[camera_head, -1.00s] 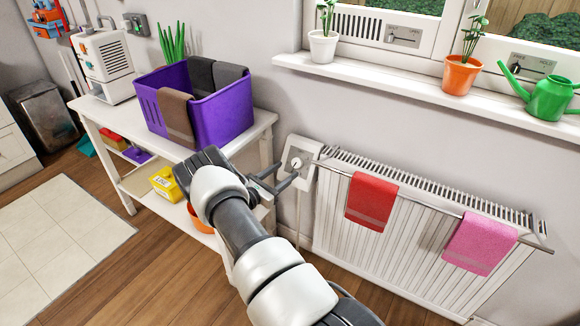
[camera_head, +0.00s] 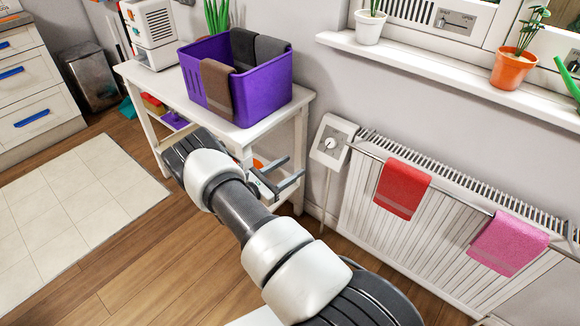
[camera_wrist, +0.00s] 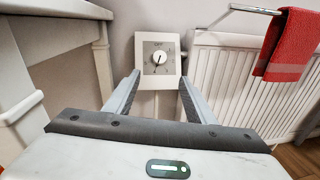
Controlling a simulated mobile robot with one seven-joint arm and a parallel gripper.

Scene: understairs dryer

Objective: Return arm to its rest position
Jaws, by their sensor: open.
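My gripper (camera_head: 284,180) is in front of the white side table, left of the radiator and below the level of the control box. Its fingers are apart with nothing between them. In the wrist view the open gripper (camera_wrist: 157,92) faces the white control box (camera_wrist: 158,60) with a round dial, which shows beyond the fingertips. The same control box (camera_head: 331,142) is on the wall at the radiator's left end in the head view. My arm reaches up and left from the bottom of the head view.
A purple basket (camera_head: 262,97) with dark and brown cloths stands on the white table (camera_head: 300,102). A red towel (camera_head: 402,188) and a pink towel (camera_head: 509,242) hang on the radiator (camera_head: 400,235). A windowsill (camera_head: 440,75) holds potted plants. Wooden floor (camera_head: 130,262) is clear at left.

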